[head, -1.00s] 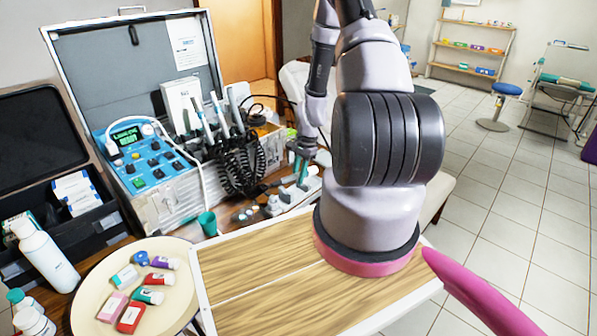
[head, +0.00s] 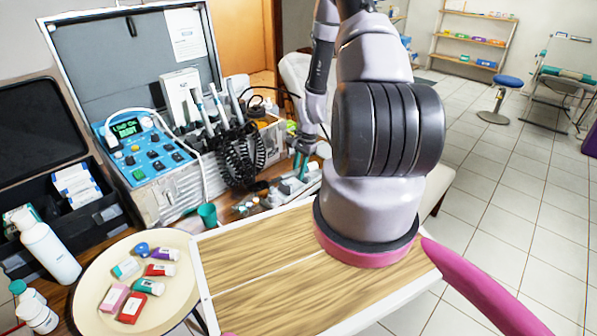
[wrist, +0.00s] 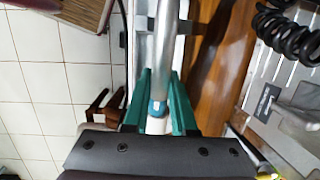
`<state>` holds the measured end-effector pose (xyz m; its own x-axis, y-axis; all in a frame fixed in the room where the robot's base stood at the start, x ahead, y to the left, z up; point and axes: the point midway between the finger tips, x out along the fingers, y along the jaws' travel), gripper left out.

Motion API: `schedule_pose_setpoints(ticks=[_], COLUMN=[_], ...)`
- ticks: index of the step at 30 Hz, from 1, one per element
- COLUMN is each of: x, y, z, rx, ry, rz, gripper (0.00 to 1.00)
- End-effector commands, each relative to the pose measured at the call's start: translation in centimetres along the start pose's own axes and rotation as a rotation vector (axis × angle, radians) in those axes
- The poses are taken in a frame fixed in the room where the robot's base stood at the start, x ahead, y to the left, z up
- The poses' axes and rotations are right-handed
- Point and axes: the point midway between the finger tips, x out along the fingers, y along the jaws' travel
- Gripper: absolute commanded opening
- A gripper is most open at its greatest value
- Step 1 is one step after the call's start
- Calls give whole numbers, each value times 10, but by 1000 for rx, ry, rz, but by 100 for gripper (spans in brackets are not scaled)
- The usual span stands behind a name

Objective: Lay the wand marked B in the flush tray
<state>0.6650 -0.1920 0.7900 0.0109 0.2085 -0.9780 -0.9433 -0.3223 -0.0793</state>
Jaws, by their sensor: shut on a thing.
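My gripper (wrist: 158,88) has teal fingers shut on a silver wand (wrist: 166,45) with a blue band near its lower end in the wrist view. No letter on the wand is readable. In the head view my gripper (head: 301,172) is small, beyond my arm, to the right of the dental unit and low over the far end of the bench. A pale grey tray-like piece (head: 296,190) lies just under it; I cannot tell if it is the flush tray. Other wands (head: 202,107) stand in the unit's holder with black coiled cords.
The open dental case with its blue control panel (head: 150,150) stands left of the gripper. A teal cup (head: 208,215) is in front of it. A round cream tray (head: 172,317) holds several small coloured items. A wooden board (head: 255,255) has clear room. Black coiled cord (wrist: 285,38) hangs close at right.

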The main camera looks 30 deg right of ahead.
Motion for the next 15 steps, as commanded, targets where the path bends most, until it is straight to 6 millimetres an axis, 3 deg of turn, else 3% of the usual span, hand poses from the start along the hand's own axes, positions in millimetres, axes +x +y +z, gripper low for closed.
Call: schedule_pose_setpoints(ticks=[15], x=[5], y=[0], z=[-1], rx=[0], ry=[0], rz=[0], gripper=[0])
